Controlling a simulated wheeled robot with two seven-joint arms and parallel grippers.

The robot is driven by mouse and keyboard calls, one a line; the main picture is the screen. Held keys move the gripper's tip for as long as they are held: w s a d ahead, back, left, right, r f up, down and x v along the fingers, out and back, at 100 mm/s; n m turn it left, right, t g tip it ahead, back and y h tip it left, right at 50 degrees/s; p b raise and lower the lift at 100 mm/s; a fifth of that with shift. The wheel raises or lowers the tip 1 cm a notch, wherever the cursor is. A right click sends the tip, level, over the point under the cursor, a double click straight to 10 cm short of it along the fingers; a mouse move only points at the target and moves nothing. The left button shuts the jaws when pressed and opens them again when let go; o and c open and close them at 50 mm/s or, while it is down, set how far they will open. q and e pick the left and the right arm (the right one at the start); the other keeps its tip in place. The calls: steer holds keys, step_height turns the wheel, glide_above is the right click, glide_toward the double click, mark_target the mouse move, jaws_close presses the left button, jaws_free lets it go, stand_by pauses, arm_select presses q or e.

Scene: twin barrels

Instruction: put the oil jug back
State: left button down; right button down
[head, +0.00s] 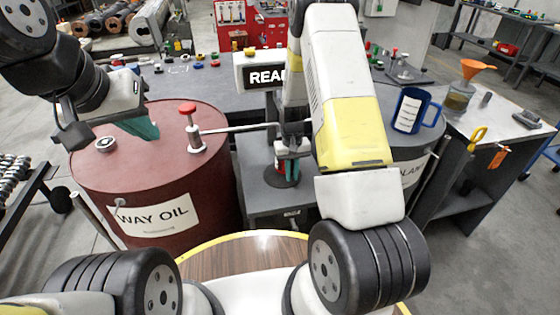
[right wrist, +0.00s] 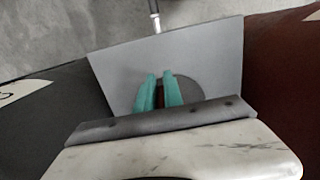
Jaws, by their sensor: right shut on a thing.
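A blue jug (head: 418,112) with a white panel and a side handle stands upright on the grey barrel (head: 422,152) at the right. No view shows plainly that it is the oil jug. My right gripper (head: 287,174) points down over a grey stand between the barrels, well left of the blue jug. In the right wrist view its teal fingers (right wrist: 159,92) are shut on a small dark-red thing (right wrist: 160,94), mostly hidden. My left gripper (head: 143,130) hangs over the red WAY OIL barrel (head: 100,190); its finger gap is not clear.
A red-topped pump (head: 190,125) on the red barrel has a thin spout reaching right, close to my right gripper. A clear container with an orange funnel (head: 476,68) stands on the right bench (head: 505,125). A READY sign (head: 255,72) is behind my right arm.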

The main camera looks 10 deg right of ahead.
steer(key=shift+w+a, duration=0.2)
steer(key=shift+a, duration=0.05)
steer(key=shift+w+a+f, duration=0.1)
steer(key=shift+a+f, duration=0.05)
steer(key=shift+f, duration=0.75)
steer(key=shift+w+a+f, duration=0.1)
steer(key=shift+a+f, duration=0.05)
steer(key=shift+f, duration=0.75)
steer(key=shift+f, duration=0.15)
steer(key=c, duration=1.5)
jaws_free()
